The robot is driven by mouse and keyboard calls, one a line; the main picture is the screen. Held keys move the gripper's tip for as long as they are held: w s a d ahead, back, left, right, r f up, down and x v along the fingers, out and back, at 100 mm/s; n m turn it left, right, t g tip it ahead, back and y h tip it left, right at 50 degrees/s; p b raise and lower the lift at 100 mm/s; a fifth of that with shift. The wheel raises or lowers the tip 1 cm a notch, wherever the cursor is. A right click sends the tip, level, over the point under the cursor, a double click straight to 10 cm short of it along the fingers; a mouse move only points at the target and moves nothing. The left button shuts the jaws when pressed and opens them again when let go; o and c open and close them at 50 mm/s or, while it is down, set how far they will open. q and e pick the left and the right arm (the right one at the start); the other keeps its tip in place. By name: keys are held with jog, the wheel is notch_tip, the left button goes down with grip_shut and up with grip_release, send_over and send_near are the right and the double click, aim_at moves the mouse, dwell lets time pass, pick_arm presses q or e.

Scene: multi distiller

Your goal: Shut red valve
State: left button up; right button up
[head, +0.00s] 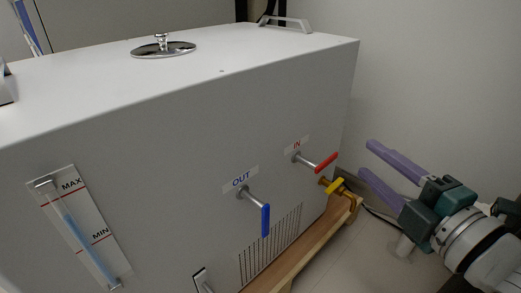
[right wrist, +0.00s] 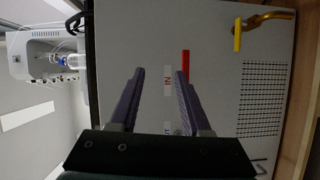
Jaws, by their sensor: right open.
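The red valve (head: 327,162) sits below the IN label on the front of the white distiller, near its right end. Its red handle slants up to the right from a short metal pipe. In the right wrist view the red handle (right wrist: 186,64) shows just beyond and beside the right-hand fingertip, outside the gap between the fingers. My right gripper (head: 365,158), with purple fingers, is open and empty. It is to the right of the red handle, apart from it, with its fingers pointing towards it. My left gripper is not in view.
A blue valve (head: 265,219) hangs down under the OUT label. A yellow valve handle (head: 335,186) on a brass tap lies just below and right of the red one. A vent grille (head: 270,245) and wooden bench edge (head: 300,252) are lower. A wall stands behind my right arm.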

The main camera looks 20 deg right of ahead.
jog(key=n+b, duration=0.1)
jog(key=b, duration=0.2)
send_near(332, 160)
jog(key=shift+t+y, duration=0.3)
jog(key=w+b, duration=0.1)
jog(key=w, duration=0.2)
jog(key=w+b, duration=0.2)
jog(key=w, duration=0.1)
jog(key=w+b, duration=0.2)
jog(key=w, duration=0.1)
jog(key=shift+w+d+f, duration=0.1)
jog(key=shift+d+f, duration=0.2)
jog(key=shift+f, duration=0.1)
jog(key=shift+w+r, duration=0.1)
jog(key=shift+w, duration=0.55)
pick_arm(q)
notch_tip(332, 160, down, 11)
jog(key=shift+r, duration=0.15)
pick_arm(e)
jog(key=c, duration=0.7)
grip_shut()
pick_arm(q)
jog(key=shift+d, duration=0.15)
